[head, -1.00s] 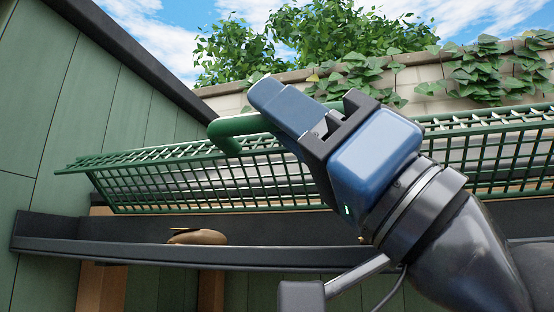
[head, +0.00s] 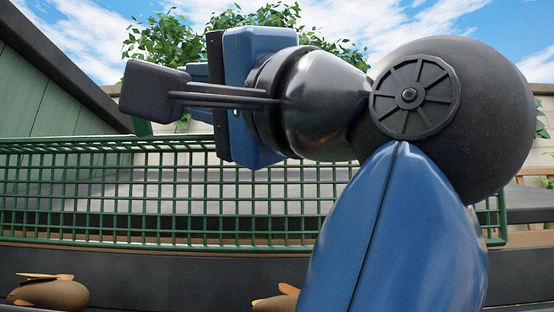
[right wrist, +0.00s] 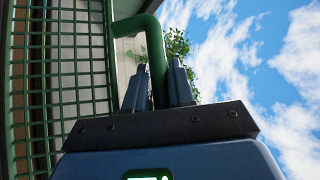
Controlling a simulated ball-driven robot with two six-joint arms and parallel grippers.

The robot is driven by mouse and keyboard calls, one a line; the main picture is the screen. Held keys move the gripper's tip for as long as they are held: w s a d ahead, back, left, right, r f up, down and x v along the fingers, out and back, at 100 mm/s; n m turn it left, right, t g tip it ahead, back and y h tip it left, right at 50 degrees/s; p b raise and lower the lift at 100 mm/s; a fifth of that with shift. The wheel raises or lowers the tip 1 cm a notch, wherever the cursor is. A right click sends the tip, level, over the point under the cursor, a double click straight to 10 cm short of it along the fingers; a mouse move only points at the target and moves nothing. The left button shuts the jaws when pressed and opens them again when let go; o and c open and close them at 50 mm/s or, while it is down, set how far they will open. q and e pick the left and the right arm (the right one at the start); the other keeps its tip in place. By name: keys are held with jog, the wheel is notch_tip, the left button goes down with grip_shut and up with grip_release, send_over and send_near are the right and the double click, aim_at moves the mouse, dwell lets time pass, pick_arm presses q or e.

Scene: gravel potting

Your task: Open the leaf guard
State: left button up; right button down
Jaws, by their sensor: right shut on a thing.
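The leaf guard (head: 180,200) is a long green mesh panel over a dark gutter, standing steeply in the head view. Its mesh also fills the left of the right wrist view (right wrist: 65,80). A bent green bar handle (right wrist: 155,60) joins the guard. My right gripper (right wrist: 158,88) is shut on this handle, a blue finger on each side. In the head view, the arm and gripper body mostly hide my right gripper (head: 200,95); a bit of the handle (head: 142,126) shows below a dark part. My left gripper is out of view.
The dark gutter (head: 190,262) runs below the guard. A brown rounded thing (head: 50,292) lies at its left, and another (head: 278,300) lies beside my arm. A green wall (head: 60,100) stands at the left. A leafy bush (head: 165,38) rises behind.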

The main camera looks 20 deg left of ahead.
jog(key=shift+w, duration=0.15)
jog(key=c, duration=1.3)
grip_release()
jog(key=shift+c, duration=0.2)
jog(key=shift+w+a, duration=0.1)
jog(key=b+v, duration=0.6)
jog(key=v, duration=0.4)
jog(key=shift+d, duration=0.4)
jog(key=shift+f, duration=0.1)
